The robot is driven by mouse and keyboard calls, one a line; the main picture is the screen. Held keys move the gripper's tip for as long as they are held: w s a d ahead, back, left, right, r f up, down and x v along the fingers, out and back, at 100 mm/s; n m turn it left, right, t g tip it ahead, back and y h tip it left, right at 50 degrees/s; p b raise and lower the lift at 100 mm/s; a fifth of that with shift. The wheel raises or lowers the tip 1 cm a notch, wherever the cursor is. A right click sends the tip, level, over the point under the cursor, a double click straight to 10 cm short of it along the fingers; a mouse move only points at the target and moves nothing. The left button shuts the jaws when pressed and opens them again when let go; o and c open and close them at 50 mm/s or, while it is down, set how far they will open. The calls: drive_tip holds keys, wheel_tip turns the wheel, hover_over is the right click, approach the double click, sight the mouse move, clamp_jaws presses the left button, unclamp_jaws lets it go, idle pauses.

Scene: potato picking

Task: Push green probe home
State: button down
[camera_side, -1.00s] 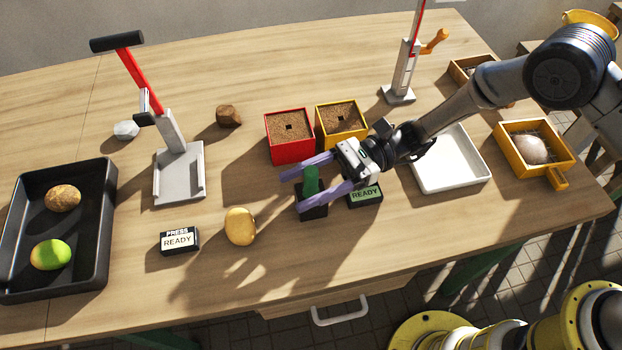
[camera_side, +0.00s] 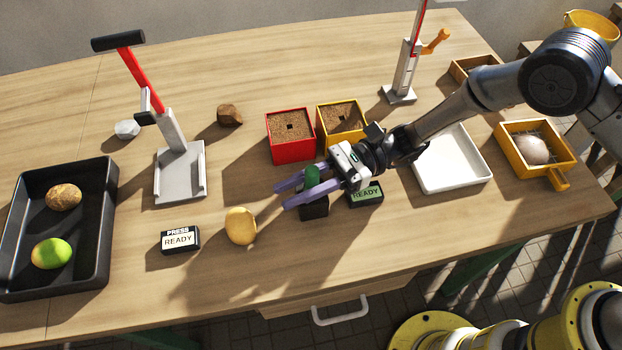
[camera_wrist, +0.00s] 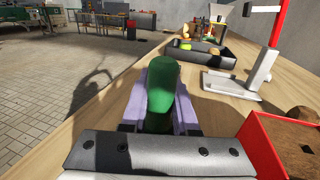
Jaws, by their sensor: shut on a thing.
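The green probe (camera_side: 312,178) stands in a small black holder (camera_side: 314,208) near the table's front middle. My gripper (camera_side: 281,195) reaches in from the right with its purple fingers on both sides of the probe, shut on it. In the wrist view the green probe (camera_wrist: 160,95) stands between the purple fingers (camera_wrist: 158,112). The probe's lower end is hidden, so I cannot tell how deep it sits in the holder.
A READY box (camera_side: 365,194) stands just right of the holder. Red (camera_side: 292,152) and yellow (camera_side: 352,136) soil boxes stand behind. A yellow potato (camera_side: 240,226) and the PRESS READY box (camera_side: 180,240) lie left. A white tray (camera_side: 484,178) is right.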

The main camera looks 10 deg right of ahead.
drive_tip(key=shift+r, duration=0.1)
wheel_tip(320, 180, up, 9)
wheel_tip(320, 180, up, 4)
drive_tip(key=m+t, duration=0.6)
drive_tip(key=t, duration=0.3)
hover_over(274, 126)
drive_tip(key=shift+f, duration=0.25)
drive_tip(key=shift+f, duration=2.95)
drive_tip(key=shift+f, duration=2.65)
drive_tip(key=shift+r, duration=2.25)
